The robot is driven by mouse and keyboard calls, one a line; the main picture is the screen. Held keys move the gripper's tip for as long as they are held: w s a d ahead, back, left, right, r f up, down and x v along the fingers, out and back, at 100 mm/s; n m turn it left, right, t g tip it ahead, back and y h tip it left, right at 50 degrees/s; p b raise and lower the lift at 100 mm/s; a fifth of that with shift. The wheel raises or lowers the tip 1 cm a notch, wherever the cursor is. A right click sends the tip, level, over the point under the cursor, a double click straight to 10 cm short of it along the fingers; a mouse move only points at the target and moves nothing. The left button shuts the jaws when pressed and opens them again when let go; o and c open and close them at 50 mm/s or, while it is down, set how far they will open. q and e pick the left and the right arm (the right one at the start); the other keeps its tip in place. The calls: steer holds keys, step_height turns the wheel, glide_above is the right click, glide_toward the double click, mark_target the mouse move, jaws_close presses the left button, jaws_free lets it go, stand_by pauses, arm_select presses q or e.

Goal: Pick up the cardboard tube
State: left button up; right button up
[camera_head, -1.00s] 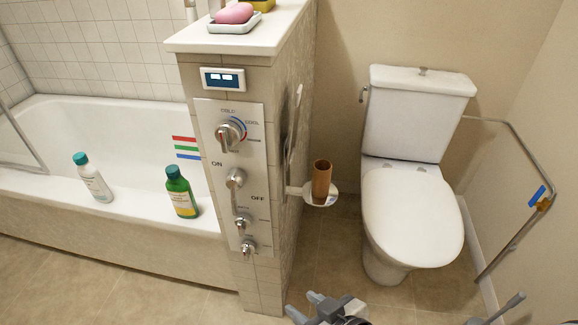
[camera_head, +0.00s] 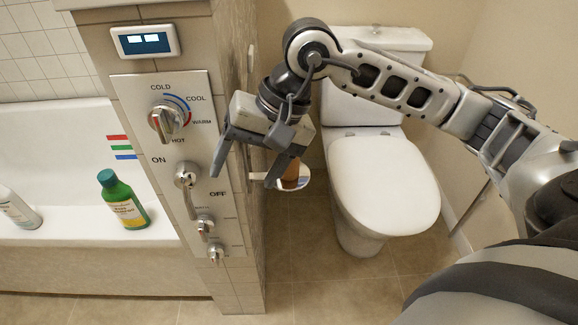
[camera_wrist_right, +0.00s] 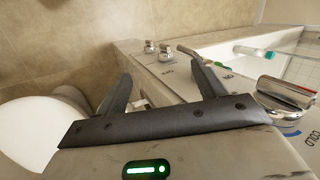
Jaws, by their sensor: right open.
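The brown cardboard tube (camera_head: 291,174) stands upright on a small white round holder (camera_head: 307,180) on the side of the tiled partition. My right gripper (camera_head: 243,181) is open and empty in front of the partition's edge, its fingers pointing down. One finger is in front of the panel and the other is just left of the tube, partly covering it in the head view. Both fingers show apart in the right wrist view (camera_wrist_right: 161,72), where I cannot make out the tube. My left gripper is not in view.
The tiled partition with its control panel (camera_head: 140,105) and knobs is close to the left finger. The white toilet (camera_head: 385,185) stands right of the tube. The floor in front is clear.

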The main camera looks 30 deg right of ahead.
steer(key=w+d+r+n+t+h, duration=0.1)
steer(key=w+d+r+h, duration=0.15)
steer(key=d, duration=0.35)
steer(key=w+d+r+n+t+h, duration=0.1)
steer(key=d+t+h, duration=0.1)
steer(key=d+h, duration=0.3)
steer(key=y+b, duration=0.1)
steer(key=b, duration=0.1)
glide_above(291, 173)
steer(key=f, duration=0.9)
steer(key=shift+d, duration=0.25)
steer(key=shift+x, duration=2.9)
steer(key=shift+s, duration=0.1)
steer(key=c, duration=1.1)
